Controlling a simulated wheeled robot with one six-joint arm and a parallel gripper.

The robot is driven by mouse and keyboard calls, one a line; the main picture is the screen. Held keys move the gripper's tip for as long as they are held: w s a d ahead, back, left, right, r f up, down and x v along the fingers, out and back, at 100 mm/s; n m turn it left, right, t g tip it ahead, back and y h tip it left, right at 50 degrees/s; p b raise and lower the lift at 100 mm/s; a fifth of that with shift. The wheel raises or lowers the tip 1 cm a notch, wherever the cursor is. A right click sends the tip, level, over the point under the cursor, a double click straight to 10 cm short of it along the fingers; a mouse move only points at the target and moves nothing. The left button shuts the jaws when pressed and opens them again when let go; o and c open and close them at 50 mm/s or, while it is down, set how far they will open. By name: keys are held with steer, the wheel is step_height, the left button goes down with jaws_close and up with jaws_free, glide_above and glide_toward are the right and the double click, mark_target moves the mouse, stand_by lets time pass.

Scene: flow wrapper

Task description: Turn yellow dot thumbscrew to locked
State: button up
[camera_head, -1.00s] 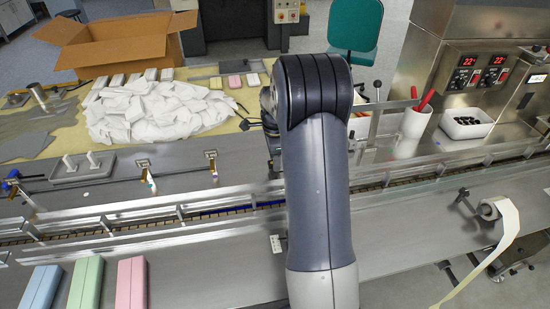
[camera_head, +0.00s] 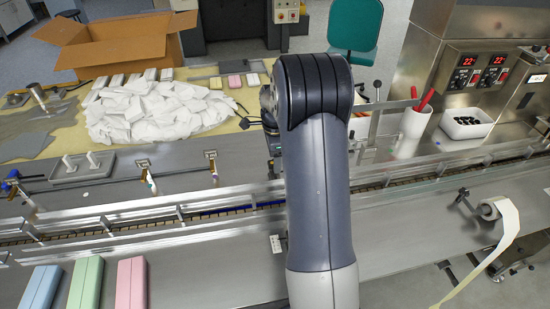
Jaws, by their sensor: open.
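Two small brass-coloured fittings on thin rods stand along the back guide rail of the conveyor, a left one (camera_head: 143,164) and a right one (camera_head: 211,155). They are too small for me to make out a yellow dot or a locked mark, so I cannot tell which, if either, is the yellow dot thumbscrew. My grey arm stands upright across the middle of the view and hides part of the rail. My gripper is hidden behind my arm links.
The conveyor's metal guide rail (camera_head: 110,212) runs across the view. Green (camera_head: 86,283), blue and pink bars lie front left. White packets (camera_head: 155,110) are heaped at the back by a cardboard box (camera_head: 115,43). A paper roll (camera_head: 490,210) is at right.

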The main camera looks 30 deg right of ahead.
step_height(320, 180, up, 10)
steer(key=shift+r, duration=0.25)
steer(key=shift+f, duration=0.15)
step_height(320, 180, down, 10)
steer(key=shift+f, duration=0.35)
steer(key=shift+n, duration=0.3)
stand_by(0.5)
